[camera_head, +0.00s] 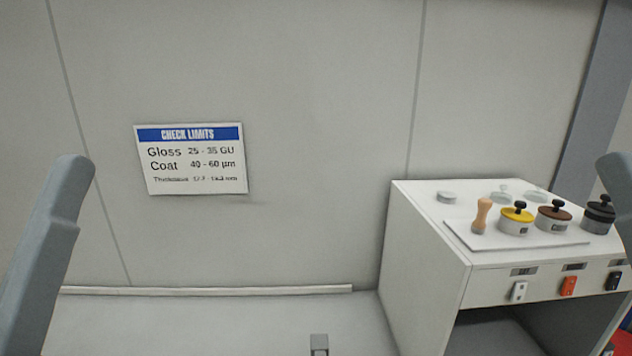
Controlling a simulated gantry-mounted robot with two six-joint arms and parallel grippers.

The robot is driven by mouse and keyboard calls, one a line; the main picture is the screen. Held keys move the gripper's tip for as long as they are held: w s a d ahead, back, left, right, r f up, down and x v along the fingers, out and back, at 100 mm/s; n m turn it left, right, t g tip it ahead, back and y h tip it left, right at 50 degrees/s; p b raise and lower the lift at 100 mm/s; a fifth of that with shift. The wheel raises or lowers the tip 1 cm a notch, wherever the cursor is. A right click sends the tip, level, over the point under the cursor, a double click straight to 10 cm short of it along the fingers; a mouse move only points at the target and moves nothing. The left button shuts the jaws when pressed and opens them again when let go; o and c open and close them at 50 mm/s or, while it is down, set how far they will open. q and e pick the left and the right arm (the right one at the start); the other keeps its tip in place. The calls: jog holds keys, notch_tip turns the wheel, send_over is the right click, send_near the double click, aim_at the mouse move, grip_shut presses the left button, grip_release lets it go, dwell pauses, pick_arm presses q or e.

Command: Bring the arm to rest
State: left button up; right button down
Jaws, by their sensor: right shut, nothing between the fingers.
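My right gripper (319,345) shows only as a small grey tip at the bottom edge of the head view, over the pale surface. It is shut with nothing between its fingers. The rest of it is cut off by the frame. A grey link of my left arm stands at the left edge, and part of my right arm shows at the right edge. My left gripper is not in view.
A white cabinet (424,262) stands at the right. On it are a white tray (465,240), a wooden-handled tool (481,216) and yellow (517,216), brown (554,214) and black (598,215) lidded pots. A check-limits sign (193,160) hangs on the wall. The surface left of the cabinet is mostly clear.

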notch_tip(320, 180, up, 24)
jog(key=p, duration=2.1)
jog(key=shift+w, duration=0.15)
jog(key=shift+r, duration=0.1)
